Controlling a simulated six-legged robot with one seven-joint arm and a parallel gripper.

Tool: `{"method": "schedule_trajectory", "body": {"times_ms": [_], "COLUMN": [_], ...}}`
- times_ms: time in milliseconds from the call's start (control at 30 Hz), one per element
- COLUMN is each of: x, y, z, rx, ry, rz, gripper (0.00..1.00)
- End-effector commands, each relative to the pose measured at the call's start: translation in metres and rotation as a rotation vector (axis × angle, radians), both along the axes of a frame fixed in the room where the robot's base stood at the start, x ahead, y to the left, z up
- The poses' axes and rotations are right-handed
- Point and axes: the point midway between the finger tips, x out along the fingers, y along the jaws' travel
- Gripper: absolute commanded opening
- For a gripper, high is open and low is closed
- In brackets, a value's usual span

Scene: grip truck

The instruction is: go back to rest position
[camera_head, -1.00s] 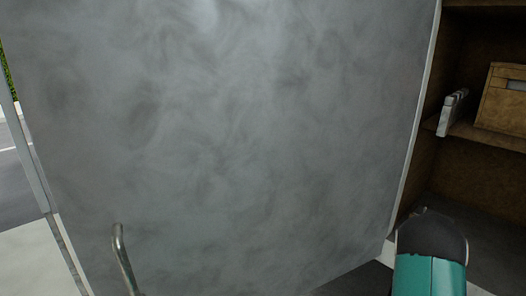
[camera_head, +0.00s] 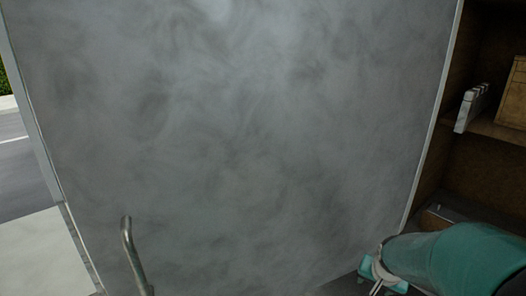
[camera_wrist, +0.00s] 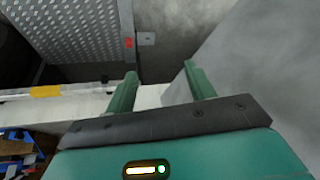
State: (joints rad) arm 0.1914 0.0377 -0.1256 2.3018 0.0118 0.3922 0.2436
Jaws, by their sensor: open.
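My gripper (camera_wrist: 160,90) shows in the wrist view with its two green fingers spread apart and nothing between them. In the head view my gripper (camera_head: 382,280) is at the lower right, at the end of my teal arm, close to the bottom right edge of a large grey door panel (camera_head: 230,140). A bent metal handle (camera_head: 130,255) stands out from the panel at the lower left. In the wrist view the gripper points at a pale ledge and a grey wall, apart from the panel at right (camera_wrist: 265,70) as far as I can tell.
A brown shelf unit (camera_head: 480,170) stands at the right, with a grey bracket-like object (camera_head: 471,108) and a box (camera_head: 514,95) on it. A road (camera_head: 18,170) shows at the left. The wrist view shows a perforated metal panel (camera_wrist: 75,35) and a yellow-marked rail (camera_wrist: 46,91).

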Motion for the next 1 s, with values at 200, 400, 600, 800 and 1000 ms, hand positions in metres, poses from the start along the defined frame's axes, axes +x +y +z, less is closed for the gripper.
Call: {"method": "schedule_trajectory", "body": {"times_ms": [200,400,600,800,1000], "x": [-0.033,-0.077,-0.126,-0.157,-0.161], "y": [0.053,0.093,0.124,0.139,0.140], "z": [0.066,0.110,0.140,0.151,0.151], "rx": [-0.017,-0.046,-0.090,-0.119,-0.123], "ry": [-0.030,-0.046,-0.060,-0.064,-0.061], "rz": [0.166,0.316,0.456,0.535,0.546], "gripper": [0.54,0.54,0.54,0.54,0.54]}}
